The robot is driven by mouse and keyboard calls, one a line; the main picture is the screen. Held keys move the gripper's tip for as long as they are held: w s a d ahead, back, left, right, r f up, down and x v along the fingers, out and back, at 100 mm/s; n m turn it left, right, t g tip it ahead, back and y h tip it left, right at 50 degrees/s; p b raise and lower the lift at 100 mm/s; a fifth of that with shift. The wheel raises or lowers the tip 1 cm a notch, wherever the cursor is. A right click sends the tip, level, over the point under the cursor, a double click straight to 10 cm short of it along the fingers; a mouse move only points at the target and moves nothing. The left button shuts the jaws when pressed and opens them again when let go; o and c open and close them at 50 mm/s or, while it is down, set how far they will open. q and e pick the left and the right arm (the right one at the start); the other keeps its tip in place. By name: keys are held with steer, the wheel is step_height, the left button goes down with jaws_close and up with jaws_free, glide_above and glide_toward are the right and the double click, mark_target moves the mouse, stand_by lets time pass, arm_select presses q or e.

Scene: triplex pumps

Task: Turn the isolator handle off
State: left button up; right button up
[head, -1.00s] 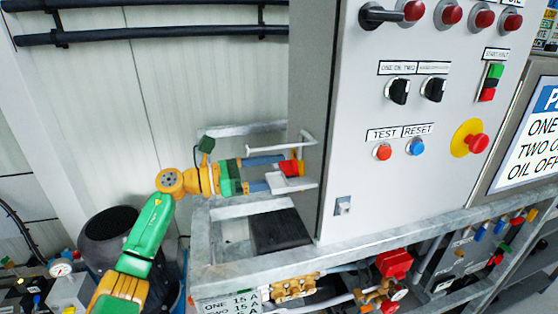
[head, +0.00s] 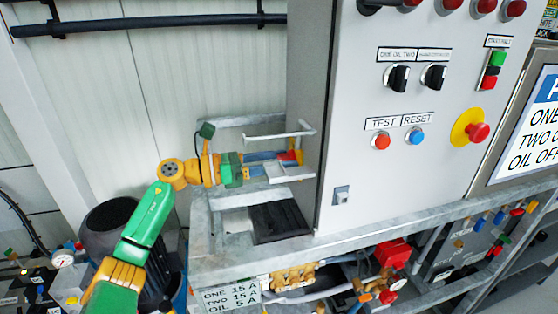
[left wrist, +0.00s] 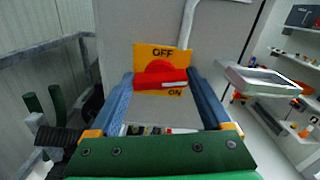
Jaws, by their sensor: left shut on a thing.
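The red isolator handle (left wrist: 160,76) sits on a yellow plate (left wrist: 146,55) marked OFF above and ON below. In the left wrist view it lies roughly crosswise between the two words. My left gripper (head: 280,163) is shut on it, one blue finger at each end of the handle, as the left wrist view (left wrist: 161,85) shows. In the head view the handle (head: 294,157) shows only as a small red patch at the fingertips, on the left side of the grey cabinet (head: 350,150). My right gripper is not in view.
A pale bent guard rail (head: 280,135) passes just above the fingers, and another bracket (head: 290,176) lies just below. The metal frame (head: 230,265) runs under the cabinet. A dark motor (head: 110,235) stands below my left arm. Buttons and knobs cover the cabinet front.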

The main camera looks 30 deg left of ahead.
arm_select(q)
steer(key=n+p, duration=0.1)
steer(key=n, duration=0.6)
steer(key=shift+a, duration=0.1)
steer(key=n+p, duration=0.3)
steer(key=n, duration=0.2)
steer(key=shift+w+n, duration=0.1)
steer(key=shift+n, duration=0.2)
steer(key=shift+f+n+p, duration=0.15)
steer(key=shift+n+p, duration=0.6)
steer(key=shift+n, duration=0.75)
steer(key=o, duration=1.1)
steer(key=shift+o, duration=0.3)
steer(key=shift+a, duration=0.1)
